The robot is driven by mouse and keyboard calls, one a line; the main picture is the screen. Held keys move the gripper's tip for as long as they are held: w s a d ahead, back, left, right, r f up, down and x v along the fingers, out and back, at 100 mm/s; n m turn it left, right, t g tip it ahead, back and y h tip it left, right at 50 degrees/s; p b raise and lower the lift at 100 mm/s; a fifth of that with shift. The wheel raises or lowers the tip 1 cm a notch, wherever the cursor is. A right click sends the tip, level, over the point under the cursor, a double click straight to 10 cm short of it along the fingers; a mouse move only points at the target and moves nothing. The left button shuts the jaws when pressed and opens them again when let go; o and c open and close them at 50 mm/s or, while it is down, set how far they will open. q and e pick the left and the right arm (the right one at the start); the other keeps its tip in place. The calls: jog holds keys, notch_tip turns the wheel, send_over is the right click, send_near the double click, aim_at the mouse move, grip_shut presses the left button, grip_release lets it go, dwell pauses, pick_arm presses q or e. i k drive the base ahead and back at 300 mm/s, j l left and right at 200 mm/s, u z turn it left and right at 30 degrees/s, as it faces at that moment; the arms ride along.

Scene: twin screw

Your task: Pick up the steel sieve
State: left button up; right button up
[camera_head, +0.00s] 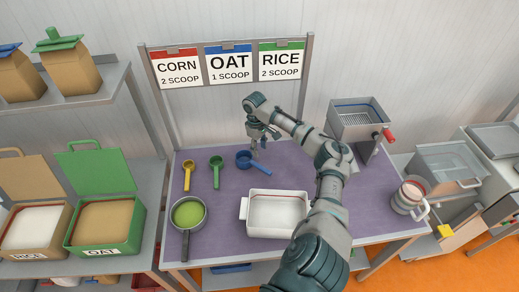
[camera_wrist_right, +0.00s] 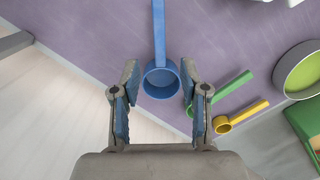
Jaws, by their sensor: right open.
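A round steel pan-like vessel with a long grey handle, which looks like the steel sieve (camera_head: 188,213), rests on the purple table at the front left. Its inside is green. Its rim and green inside show at the right edge of the right wrist view (camera_wrist_right: 300,73). My right gripper (camera_head: 257,143) is at the back of the table by the blue scoop (camera_head: 251,161), well away from the sieve. In the wrist view the right gripper (camera_wrist_right: 160,82) is open, with the blue scoop's round cup (camera_wrist_right: 161,80) between its fingertips. My left gripper is not seen.
Yellow (camera_head: 188,174) and green (camera_head: 216,172) scoops lie behind the sieve. A white tray (camera_head: 245,222) stands right of it. A steel box with a red handle (camera_head: 358,118) and a jug (camera_head: 408,197) are at the right.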

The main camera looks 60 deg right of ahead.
aim_at(189, 215)
jog(key=k+j, duration=0.15)
jog(key=j, duration=0.25)
jog(key=k+j, duration=0.2)
jog(key=j, duration=0.15)
jog(key=k+j, duration=0.15)
jog(key=j, duration=0.25)
jog(key=k+j, duration=0.15)
jog(key=j, duration=0.2)
jog(key=k+j, duration=0.15)
jog(key=j, duration=0.25)
